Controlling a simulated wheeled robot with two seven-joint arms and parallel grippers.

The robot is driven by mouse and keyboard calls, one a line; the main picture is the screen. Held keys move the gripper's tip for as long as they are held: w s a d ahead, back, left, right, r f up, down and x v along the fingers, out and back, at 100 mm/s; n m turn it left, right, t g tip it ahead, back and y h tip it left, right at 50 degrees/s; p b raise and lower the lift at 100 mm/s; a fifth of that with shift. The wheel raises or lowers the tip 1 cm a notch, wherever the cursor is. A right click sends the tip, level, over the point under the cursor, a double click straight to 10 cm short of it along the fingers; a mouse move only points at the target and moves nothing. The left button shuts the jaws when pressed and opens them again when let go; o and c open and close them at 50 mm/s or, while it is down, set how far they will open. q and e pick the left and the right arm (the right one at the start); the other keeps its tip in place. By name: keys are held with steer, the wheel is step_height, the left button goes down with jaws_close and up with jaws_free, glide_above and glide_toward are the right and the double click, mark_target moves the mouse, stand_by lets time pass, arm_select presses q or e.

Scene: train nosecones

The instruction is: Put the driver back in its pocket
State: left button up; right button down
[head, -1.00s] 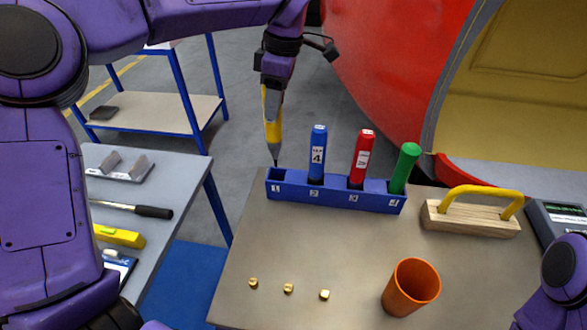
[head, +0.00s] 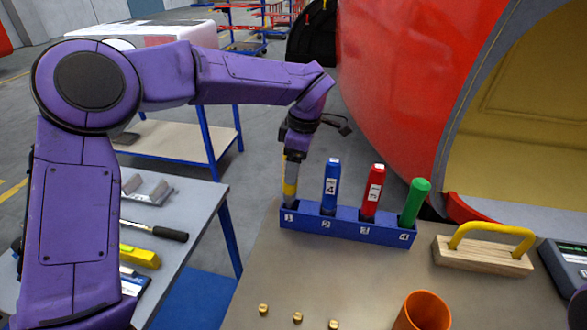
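The yellow driver (head: 290,188) stands nearly upright at pocket 1 of the blue holder (head: 345,226), its lower end hidden inside the pocket. My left gripper (head: 292,170) is above pocket 1, with its fingers around the top of the driver. The fingers look closed on it, though they are small in the head view. A blue driver (head: 330,186) stands in pocket 2, a red driver (head: 372,192) in pocket 3 and a green driver (head: 414,202), leaning right, in pocket 4. My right gripper is out of view.
A wooden block with a yellow handle (head: 483,253) and an orange cup (head: 424,312) are on the table (head: 330,275), with several small brass pieces (head: 298,317) near its front. A grey side table (head: 200,205) with tools stands left. The red nosecone (head: 405,90) rises behind.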

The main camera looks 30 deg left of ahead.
arm_select(q)
steer(key=shift+s+a+f, duration=0.1)
steer(key=shift+s+f, duration=0.15)
steer(key=shift+f, duration=0.3)
steer(key=shift+s+f, duration=0.2)
steer(key=shift+f, duration=0.35)
steer(key=shift+w+r, duration=0.1)
steer(key=shift+r, duration=0.2)
steer(key=shift+g, duration=0.3)
steer(key=r, duration=0.1)
steer(key=w+r, duration=0.1)
steer(key=r, duration=0.1)
steer(key=w+r, duration=0.1)
steer(key=shift+a+r, duration=0.25)
steer(key=shift+r, duration=0.1)
step_height(320, 180, up, 6)
steer(key=d, duration=0.1)
steer(key=shift+s+d+r+p, duration=0.15)
steer(key=shift+s+d+p, duration=0.05)
steer(key=shift+d+p, duration=0.15)
